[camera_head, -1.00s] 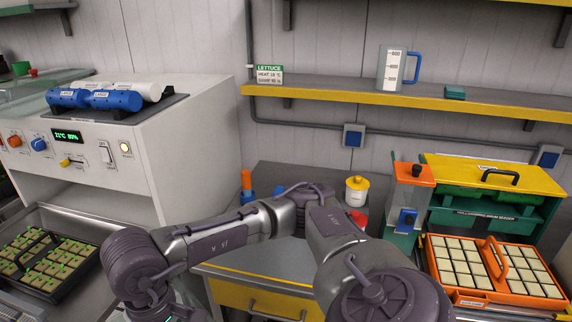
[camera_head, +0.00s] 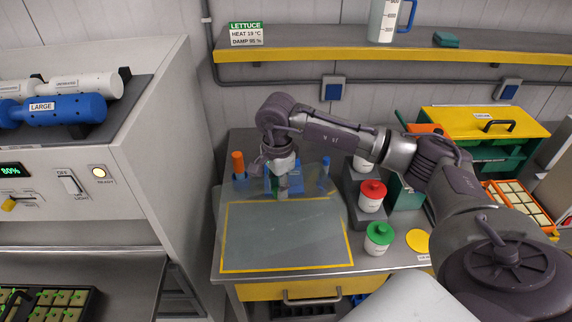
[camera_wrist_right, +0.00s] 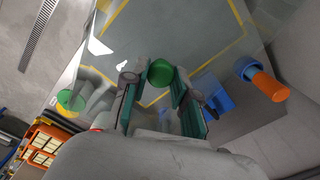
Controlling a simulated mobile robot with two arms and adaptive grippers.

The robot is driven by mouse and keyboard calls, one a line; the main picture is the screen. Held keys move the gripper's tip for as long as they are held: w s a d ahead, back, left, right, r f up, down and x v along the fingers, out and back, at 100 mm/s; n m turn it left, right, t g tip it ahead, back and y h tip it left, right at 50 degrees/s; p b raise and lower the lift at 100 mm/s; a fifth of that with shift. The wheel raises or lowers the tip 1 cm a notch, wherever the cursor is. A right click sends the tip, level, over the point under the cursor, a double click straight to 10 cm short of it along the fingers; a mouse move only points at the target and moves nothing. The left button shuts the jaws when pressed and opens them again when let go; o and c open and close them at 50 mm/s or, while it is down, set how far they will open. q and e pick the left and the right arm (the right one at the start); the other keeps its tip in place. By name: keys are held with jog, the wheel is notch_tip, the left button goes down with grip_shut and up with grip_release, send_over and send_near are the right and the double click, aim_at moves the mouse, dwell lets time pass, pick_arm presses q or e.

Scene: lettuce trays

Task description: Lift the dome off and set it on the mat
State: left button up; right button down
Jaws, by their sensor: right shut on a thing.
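My right gripper (camera_head: 282,186) is shut on the green knob (camera_wrist_right: 160,72) of the clear dome, as the right wrist view shows. The dome (camera_head: 310,212) is see-through and hangs below the gripper in the head view, over the back part of the mat. The grey mat (camera_head: 290,268) with a yellow border lies on the bench. Its border also shows in the right wrist view (camera_wrist_right: 238,14). The dome's lower rim is faint, so I cannot tell whether it touches the mat. My left gripper is not in view.
An orange-capped blue bottle (camera_head: 238,164) and a blue item (camera_head: 325,172) stand behind the mat. A red-lidded jar (camera_head: 372,196) and a green-lidded jar (camera_head: 379,237) stand right of it. A yellow disc (camera_head: 418,241) lies farther right. A shelf (camera_head: 400,52) runs above.

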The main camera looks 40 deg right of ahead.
jog(key=d+m, duration=0.1)
jog(key=w+d+m, duration=0.1)
jog(key=shift+d+r+m, duration=0.15)
jog(key=shift+d+m, duration=0.15)
jog(key=shift+m, duration=0.1)
jog(key=shift+d+f, duration=0.1)
jog(key=shift+f, duration=0.1)
pick_arm(q)
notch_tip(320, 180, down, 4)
jog(key=b, duration=0.5)
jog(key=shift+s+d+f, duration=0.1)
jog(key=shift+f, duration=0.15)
pick_arm(e)
notch_tip(320, 180, down, 9)
jog(key=shift+w+r, duration=0.1)
pick_arm(q)
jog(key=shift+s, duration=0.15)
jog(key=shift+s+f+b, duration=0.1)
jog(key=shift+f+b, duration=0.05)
jog(key=shift+b, duration=0.15)
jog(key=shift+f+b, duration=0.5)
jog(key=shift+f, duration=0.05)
pick_arm(e)
jog(key=shift+f, duration=0.5)
jog(key=c, duration=0.8)
grip_release()
